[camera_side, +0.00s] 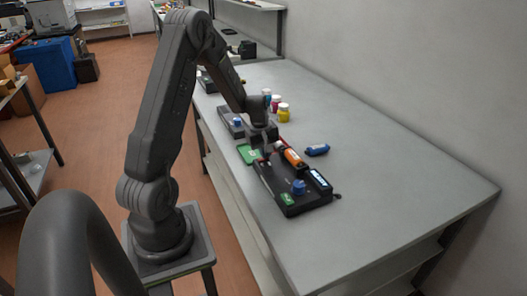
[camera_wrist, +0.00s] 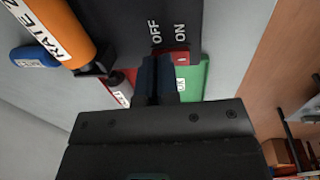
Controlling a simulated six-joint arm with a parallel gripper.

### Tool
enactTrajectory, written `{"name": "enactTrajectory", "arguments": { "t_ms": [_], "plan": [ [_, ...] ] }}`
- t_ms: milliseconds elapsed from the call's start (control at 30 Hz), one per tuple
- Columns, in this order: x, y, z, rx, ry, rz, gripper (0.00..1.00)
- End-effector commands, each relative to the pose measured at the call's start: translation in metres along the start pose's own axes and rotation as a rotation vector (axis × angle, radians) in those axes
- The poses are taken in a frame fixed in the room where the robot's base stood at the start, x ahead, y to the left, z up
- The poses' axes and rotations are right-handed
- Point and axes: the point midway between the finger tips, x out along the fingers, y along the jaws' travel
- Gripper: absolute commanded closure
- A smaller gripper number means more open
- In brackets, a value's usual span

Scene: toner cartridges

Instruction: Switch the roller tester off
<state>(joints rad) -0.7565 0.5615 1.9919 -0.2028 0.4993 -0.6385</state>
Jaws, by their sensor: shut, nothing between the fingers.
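The roller tester (camera_side: 278,187) is a black box on the bench, with a blue knob (camera_side: 298,187) and a green part on top. An orange cartridge (camera_side: 291,156) lies at its far end; it also shows in the wrist view (camera_wrist: 58,28). The wrist view shows the tester's dark top (camera_wrist: 168,12) with OFF and ON printed side by side. A red switch part (camera_wrist: 181,58) shows by the ON label, partly hidden by my fingers. My gripper (camera_wrist: 157,72) is shut and empty, right at the switch; I cannot tell if it touches.
A green tray (camera_side: 249,154) lies beyond the tester, and a red piece (camera_wrist: 121,88) shows beside my fingers. A blue cartridge (camera_side: 317,150) lies to the right. Several small bottles (camera_side: 283,113) stand farther back. The bench's near right part is clear.

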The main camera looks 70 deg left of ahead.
Motion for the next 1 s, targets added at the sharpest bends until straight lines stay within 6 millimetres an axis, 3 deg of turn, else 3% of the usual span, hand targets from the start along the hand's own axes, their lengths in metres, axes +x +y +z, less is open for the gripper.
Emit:
{"name": "enactTrajectory", "arguments": {
  "t_ms": [200, 1000],
  "plan": [
    [0.008, -0.001, 0.001, 0.0, -0.003, -0.059, 1.0],
    [0.005, -0.02, 0.002, 0.001, -0.008, -0.066, 1.0]
  ]
}}
